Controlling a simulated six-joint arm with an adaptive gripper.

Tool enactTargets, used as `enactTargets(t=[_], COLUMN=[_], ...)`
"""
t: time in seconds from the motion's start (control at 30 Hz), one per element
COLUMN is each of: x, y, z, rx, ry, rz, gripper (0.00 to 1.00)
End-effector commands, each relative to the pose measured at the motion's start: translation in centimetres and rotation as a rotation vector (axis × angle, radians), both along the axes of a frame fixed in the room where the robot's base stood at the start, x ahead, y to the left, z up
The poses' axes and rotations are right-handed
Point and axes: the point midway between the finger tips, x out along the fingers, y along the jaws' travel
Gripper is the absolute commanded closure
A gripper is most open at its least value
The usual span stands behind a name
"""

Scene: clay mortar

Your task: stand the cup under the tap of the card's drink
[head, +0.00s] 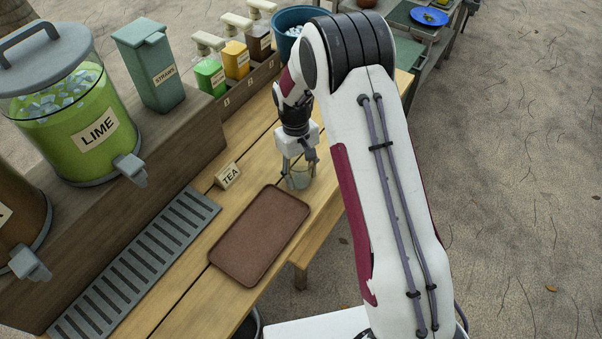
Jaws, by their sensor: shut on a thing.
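The card (229,175) reads TEA and stands on the wooden counter by the end of the drip grate. A clear cup (300,179) is at my gripper (299,172), which is shut on it, beyond the far right corner of the brown tray. I cannot tell whether the cup touches the counter. The lime dispenser (62,115) holds green drink with ice, and its tap (131,168) juts out toward the grate. A dispenser of brown drink (17,222) is cut off at the left edge, its label mostly hidden; its tap (29,264) shows.
A slotted drip grate (140,262) runs below the taps, bare. An empty brown tray (259,235) lies on the counter. A straws box (151,65), pump bottles (210,75) and a blue ice bucket (292,33) stand farther back.

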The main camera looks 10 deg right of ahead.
Motion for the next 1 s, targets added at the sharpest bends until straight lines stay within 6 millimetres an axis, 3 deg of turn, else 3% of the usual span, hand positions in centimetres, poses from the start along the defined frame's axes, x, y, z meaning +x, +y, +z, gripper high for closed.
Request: enactTargets(t=[0.23, 0.27, 0.3, 0.33, 0.77, 1.0], x=[0.0, 0.0, 0.0, 0.0, 0.0, 0.3], y=[0.0, 0.0, 0.0, 0.0, 0.0, 0.1], z=[-0.3, -0.3, -0.3, -0.3, 0.0, 1.9], rx=[0.0, 0.0, 0.0, 0.0, 0.0, 0.001], ry=[0.0, 0.0, 0.0, 0.0, 0.0, -0.002], rz=[0.0, 0.0, 0.0, 0.0, 0.0, 0.0], gripper=[0.75, 0.51, 0.4, 0.37, 0.37, 0.37])
